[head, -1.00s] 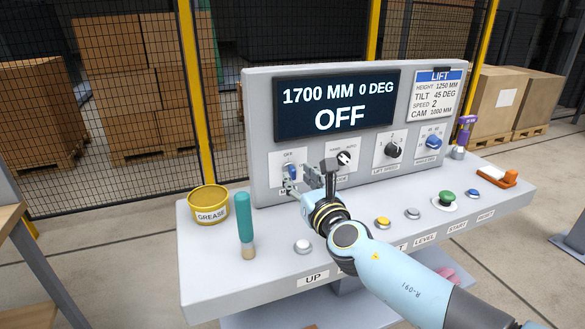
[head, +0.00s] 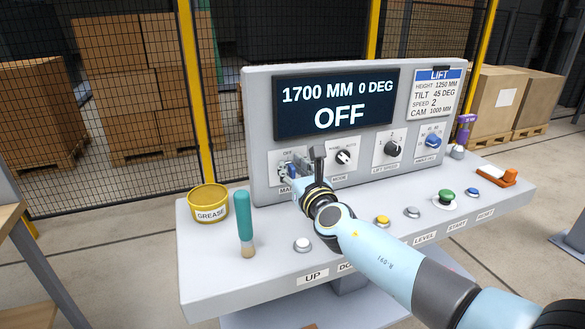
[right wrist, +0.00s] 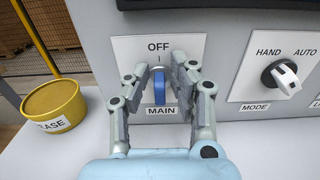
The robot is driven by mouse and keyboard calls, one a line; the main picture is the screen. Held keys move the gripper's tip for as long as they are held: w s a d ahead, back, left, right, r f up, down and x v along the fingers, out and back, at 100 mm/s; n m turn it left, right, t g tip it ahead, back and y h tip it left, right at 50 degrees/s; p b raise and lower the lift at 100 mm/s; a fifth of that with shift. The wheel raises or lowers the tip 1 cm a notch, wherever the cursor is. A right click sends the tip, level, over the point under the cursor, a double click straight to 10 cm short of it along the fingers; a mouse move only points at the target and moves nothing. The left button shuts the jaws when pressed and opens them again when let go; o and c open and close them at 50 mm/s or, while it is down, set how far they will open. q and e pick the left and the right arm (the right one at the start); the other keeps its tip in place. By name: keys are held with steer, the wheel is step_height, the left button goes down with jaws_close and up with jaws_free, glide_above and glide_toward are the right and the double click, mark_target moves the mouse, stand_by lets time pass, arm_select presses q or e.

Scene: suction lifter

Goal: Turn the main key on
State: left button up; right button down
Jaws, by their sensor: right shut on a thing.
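The main key is a blue switch handle on a white plate (right wrist: 132,48) marked OFF, I and MAIN at the left of the panel. In the right wrist view the blue main key (right wrist: 159,88) stands upright. My right gripper (head: 291,170) is at the plate, its fingers on both sides of the key and shut on it; its fingers also show in the right wrist view (right wrist: 160,97). In the head view the fingers partly hide the key and plate. The display (head: 336,104) reads 1700 MM, 0 DEG and OFF. My left gripper is not in view.
The mode knob (head: 344,157) is just right of the main plate. Lift speed (head: 393,149) and blue angle knobs (head: 433,141) lie further right. A grease tub (head: 208,203) and teal-handled tool (head: 244,222) stand at the desk's left. Several push buttons line the desk front.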

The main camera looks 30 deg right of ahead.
stand_by(0.4)
steer(key=m+b, duration=0.2)
steer(key=m, duration=0.1)
steer(key=shift+d+m, duration=0.2)
steer(key=shift+m, duration=0.1)
steer(key=m+b, duration=0.1)
steer(key=m, duration=0.1)
steer(key=m+b, duration=0.2)
steer(key=m, duration=0.1)
steer(key=shift+d+f, duration=0.15)
steer(key=shift+d, duration=0.05)
steer(key=shift+d+f+m+b, duration=0.1)
steer(key=shift+m+b, duration=1.1)
steer(key=shift+m, duration=1.1)
steer(key=shift+d+f+m+b, duration=0.1)
steer(key=shift+m+b, duration=1.05)
steer(key=shift+m, duration=1.15)
steer(key=shift+r, duration=0.1)
steer(key=c, duration=1.5)
jaws_free()
steer(key=shift+o, duration=0.6)
steer(key=shift+f, duration=0.25)
